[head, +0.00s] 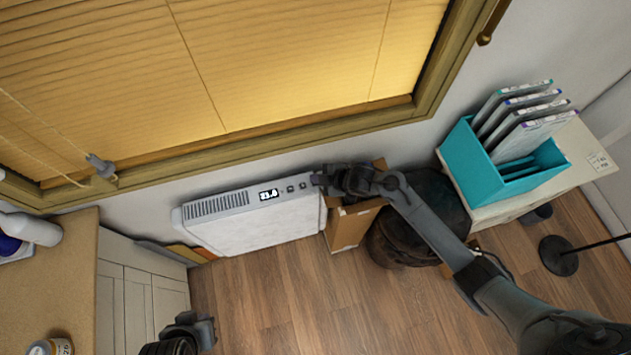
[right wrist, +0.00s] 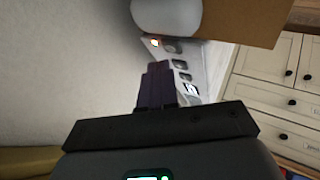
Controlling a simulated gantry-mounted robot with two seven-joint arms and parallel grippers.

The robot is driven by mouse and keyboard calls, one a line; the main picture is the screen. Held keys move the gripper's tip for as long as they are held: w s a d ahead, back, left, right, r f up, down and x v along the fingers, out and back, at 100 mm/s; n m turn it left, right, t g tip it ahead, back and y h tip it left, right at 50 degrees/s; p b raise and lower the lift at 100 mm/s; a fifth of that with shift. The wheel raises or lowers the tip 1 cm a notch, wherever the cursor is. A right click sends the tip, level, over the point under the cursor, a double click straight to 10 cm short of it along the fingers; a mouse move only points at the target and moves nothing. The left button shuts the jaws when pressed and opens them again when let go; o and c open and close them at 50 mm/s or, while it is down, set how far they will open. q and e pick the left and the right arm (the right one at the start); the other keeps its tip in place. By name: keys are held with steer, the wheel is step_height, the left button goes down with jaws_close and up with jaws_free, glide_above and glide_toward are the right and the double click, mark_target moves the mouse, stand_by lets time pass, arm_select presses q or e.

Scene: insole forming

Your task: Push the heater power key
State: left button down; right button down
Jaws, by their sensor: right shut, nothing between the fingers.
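The white heater (head: 265,232) stands against the wall under the window. Its top panel has a lit display (head: 268,194) and small dark keys (head: 297,187). My right gripper (head: 320,180) is at the panel's right end and hides part of it. In the right wrist view its fingers (right wrist: 157,82) are shut and empty, with the heater panel (right wrist: 202,68) just beyond them. I cannot tell whether the fingertips touch the panel. My left gripper (head: 196,328) is low in the head view, its jaws unclear, away from the heater.
A cardboard box (head: 348,228) stands right of the heater, with a dark round basket or pouf (head: 405,242) beside it. A teal file holder (head: 480,178) sits on a white cabinet at right. A wooden-topped cabinet (head: 70,265) is at left. The wooden floor in front is clear.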

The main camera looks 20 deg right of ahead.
steer(key=shift+f, duration=0.1)
stand_by(0.3)
steer(key=shift+f, duration=0.4)
steer(key=shift+f+b, duration=0.15)
steer(key=shift+b, duration=0.15)
stand_by(0.3)
steer(key=shift+r+p, duration=0.55)
steer(key=shift+r, duration=0.15)
